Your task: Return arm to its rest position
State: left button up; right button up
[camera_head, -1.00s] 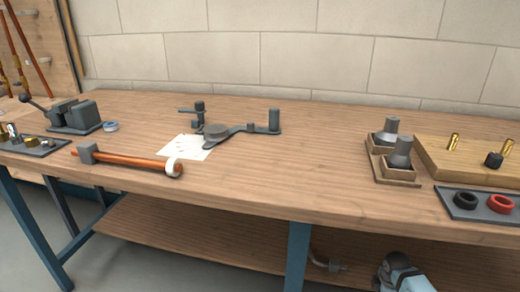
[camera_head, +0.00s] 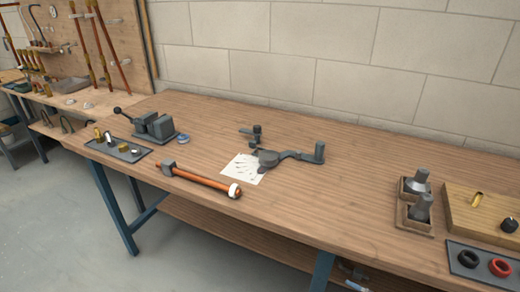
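Neither of my grippers can be made out in the head view. A small pale blue-white part shows at the bottom edge below the bench front; too little of it is visible to tell what it is. On the wooden bench (camera_head: 330,215) a copper pipe (camera_head: 203,180) lies with a grey block at its left end and a white ring at its right end. A grey bending tool (camera_head: 290,157) rests partly on a white paper sheet (camera_head: 241,172).
A grey vise (camera_head: 156,126) and a dark tray of fittings (camera_head: 118,151) stand at the left. At the right are a wooden holder (camera_head: 413,224), a wooden board (camera_head: 480,208) and a tray with black and red rings (camera_head: 484,282). The bench's middle front is clear.

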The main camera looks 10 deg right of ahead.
jog(key=s+a+r+m+t+h+p, duration=0.1)
jog(key=s+r+m+t+h+p, duration=0.15)
jog(key=r+p, duration=0.35)
jog(key=s+a+r+m+t+h+p, duration=0.1)
jog(key=s+r+m+h+p, duration=0.2)
jog(key=r, duration=0.5)
pick_arm(q)
jog(key=s+a+r+g+y+p, duration=0.2)
jog(key=s+a+r+p, duration=0.2)
jog(key=p, duration=0.5)
notch_tip(320, 180, up, 3)
jog(key=shift+s+a+f+y+p, duration=0.1)
jog(key=shift+s+a+y+p, duration=0.2)
jog(key=shift+s+a+p, duration=0.15)
pick_arm(e)
jog(key=s+a+r+m+g, duration=0.5)
jog(key=s+a, duration=0.1)
jog(key=s, duration=0.2)
jog(key=shift+s+h, duration=0.15)
jog(key=shift+h, duration=0.3)
jog(key=shift+a+r, duration=0.1)
